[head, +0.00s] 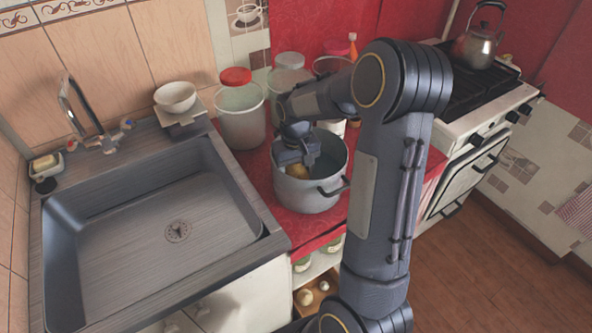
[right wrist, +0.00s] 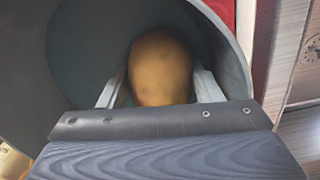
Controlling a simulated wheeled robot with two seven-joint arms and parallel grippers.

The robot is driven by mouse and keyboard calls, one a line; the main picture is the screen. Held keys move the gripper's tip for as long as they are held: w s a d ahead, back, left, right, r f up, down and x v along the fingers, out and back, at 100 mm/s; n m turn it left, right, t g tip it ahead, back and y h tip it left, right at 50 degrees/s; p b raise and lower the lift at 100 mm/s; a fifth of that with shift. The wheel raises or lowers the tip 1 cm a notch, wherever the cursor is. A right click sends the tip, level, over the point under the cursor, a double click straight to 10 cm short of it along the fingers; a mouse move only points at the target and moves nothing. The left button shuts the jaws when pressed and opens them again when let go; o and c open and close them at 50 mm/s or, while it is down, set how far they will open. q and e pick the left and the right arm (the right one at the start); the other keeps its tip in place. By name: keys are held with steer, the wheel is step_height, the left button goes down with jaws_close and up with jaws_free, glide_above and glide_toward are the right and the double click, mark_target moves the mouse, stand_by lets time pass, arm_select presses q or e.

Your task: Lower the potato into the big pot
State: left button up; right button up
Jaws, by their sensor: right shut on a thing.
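The big pot (head: 306,192) is grey with dark handles and stands on the red counter right of the sink. My right gripper (head: 297,162) points down into the pot's mouth. It is shut on the potato (head: 298,171), which shows as a small brown patch at the gripper's tip, within the rim. In the right wrist view the brown potato (right wrist: 160,70) sits between the two pale fingers, with the pot's dark inside (right wrist: 88,50) around it. Whether the potato touches the pot's bottom cannot be told. My left gripper is not in view.
A sink (head: 165,215) lies left of the pot. A clear jar with a red lid (head: 240,110) and other containers stand close behind it. A stove (head: 480,95) with a kettle (head: 477,45) is at the right. My right arm hides part of the counter.

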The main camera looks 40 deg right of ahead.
mark_target(296, 166)
steer(key=shift+f, duration=0.15)
steer(key=o, duration=1.1)
step_height(296, 166, up, 8)
steer(key=shift+f, duration=0.1)
